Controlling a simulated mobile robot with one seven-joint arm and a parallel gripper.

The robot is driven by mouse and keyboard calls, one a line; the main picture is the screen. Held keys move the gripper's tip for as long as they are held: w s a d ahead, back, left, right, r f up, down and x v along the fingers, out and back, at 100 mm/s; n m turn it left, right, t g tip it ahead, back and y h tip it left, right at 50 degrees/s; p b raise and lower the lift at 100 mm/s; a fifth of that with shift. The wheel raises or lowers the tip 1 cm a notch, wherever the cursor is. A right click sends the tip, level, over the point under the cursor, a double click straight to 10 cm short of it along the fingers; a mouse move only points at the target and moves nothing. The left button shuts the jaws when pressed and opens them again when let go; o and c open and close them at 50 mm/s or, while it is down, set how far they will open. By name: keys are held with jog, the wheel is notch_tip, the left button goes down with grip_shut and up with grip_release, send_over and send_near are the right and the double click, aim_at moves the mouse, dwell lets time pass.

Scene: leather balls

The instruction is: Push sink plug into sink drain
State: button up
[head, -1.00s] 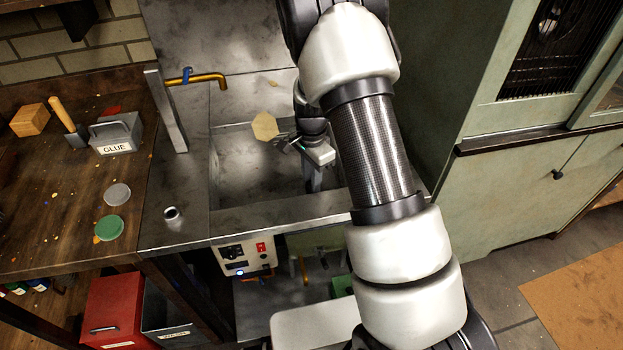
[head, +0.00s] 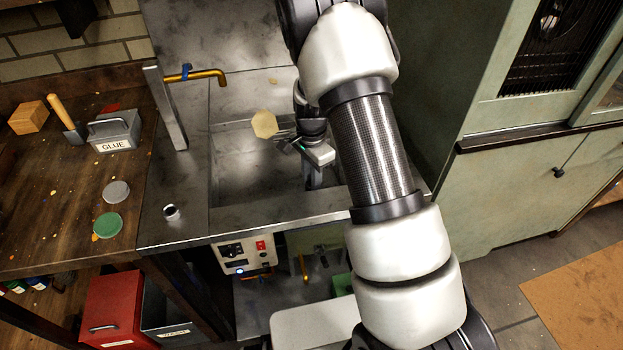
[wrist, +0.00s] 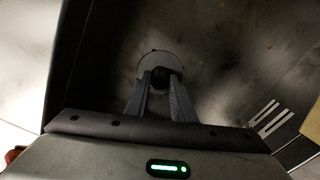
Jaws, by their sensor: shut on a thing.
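In the wrist view, my gripper (wrist: 160,84) points down into the sink, its two fingers closed on the dark middle part of the sink plug. The plug's pale grey round top (wrist: 158,61) shows past the fingertips, with a thin ring line around it. The fingers and my gripper hide the near side of the plug and drain, so I cannot tell whether the plug is seated. In the head view, my arm reaches down into the metal sink (head: 248,165); my gripper's housing hides the fingertips and plug.
A tan octagonal piece (head: 264,124) is close to my gripper. A brass tap (head: 203,77) stands at the back left. The sink's front rim (head: 280,213) and side walls surround my gripper. A wooden bench (head: 50,190) with a glue box (head: 117,132) is on the left, a green cabinet (head: 520,175) on the right.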

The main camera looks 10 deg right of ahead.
jog(key=shift+f, duration=0.1)
jog(key=o, duration=1)
jog(key=shift+o, duration=0.2)
notch_tip(320, 180, up, 17)
jog(key=p, duration=0.2)
jog(key=shift+r+p, duration=0.2)
jog(key=shift+p, duration=0.15)
